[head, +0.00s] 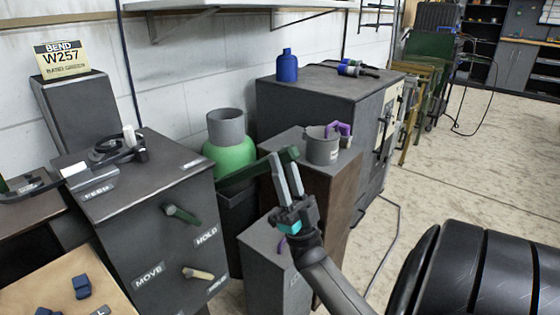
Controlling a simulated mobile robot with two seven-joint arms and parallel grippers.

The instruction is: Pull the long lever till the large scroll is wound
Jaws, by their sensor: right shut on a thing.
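A long dark green bar (243,173), which looks like the long lever, slants up to the right beside the green vessel. My right gripper (284,173) reaches up from the lower right, with its two pale fingers at the bar's right end. It is shut on the bar there, and the fingers partly hide it. I cannot pick out the large scroll for certain. My left gripper is not in view.
A dark cabinet (160,175) with short handles stands at the left. A green vessel (228,160) with a grey neck stands behind the bar. A brown-sided box bears a grey pot (322,148). A larger dark cabinet (305,100) stands behind. Floor (460,165) is free at the right.

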